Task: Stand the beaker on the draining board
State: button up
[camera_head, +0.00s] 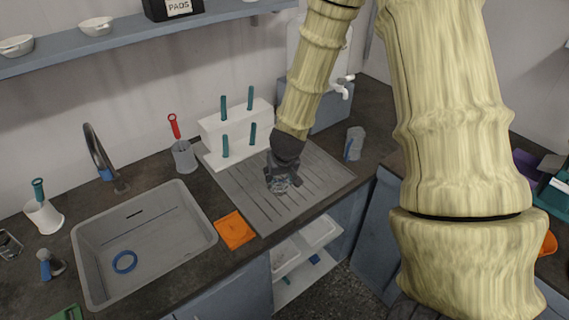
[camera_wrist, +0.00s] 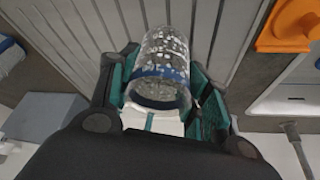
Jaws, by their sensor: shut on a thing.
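My gripper (camera_head: 283,178) points down over the draining board (camera_head: 326,177), a grey ribbed board right of the sink. In the wrist view my gripper (camera_wrist: 168,100) has its teal-padded fingers on both sides of the beaker (camera_wrist: 163,58). The beaker is clear glass with pale speckles and a blue band, and the fingers are shut on it. In the head view the beaker (camera_head: 280,186) shows only as a small clear patch below the fingers, low over the board. I cannot tell whether its base touches the board.
A white rack with teal pegs (camera_head: 236,132) stands on the board's back left. An orange cloth (camera_head: 234,230) lies at its front left, beside the sink (camera_head: 88,262). A grey jug (camera_head: 355,143) stands to the right. The board's front and right are clear.

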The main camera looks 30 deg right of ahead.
jog(key=w+d+p, duration=0.1)
jog(key=w+d, duration=0.1)
jog(key=w+d+f+p, duration=0.1)
jog(key=w+d, duration=0.2)
jog(key=w+d+p, duration=0.1)
jog(key=w+d, duration=0.1)
jog(key=w, duration=0.1)
jog(key=shift+d+f, duration=0.15)
jog(key=shift+d, duration=0.05)
jog(key=shift+f+p, duration=0.7)
jog(key=shift+f, duration=1)
jog(key=shift+f, duration=0.1)
jog(key=o, duration=1.1)
jog(key=shift+c, duration=0.2)
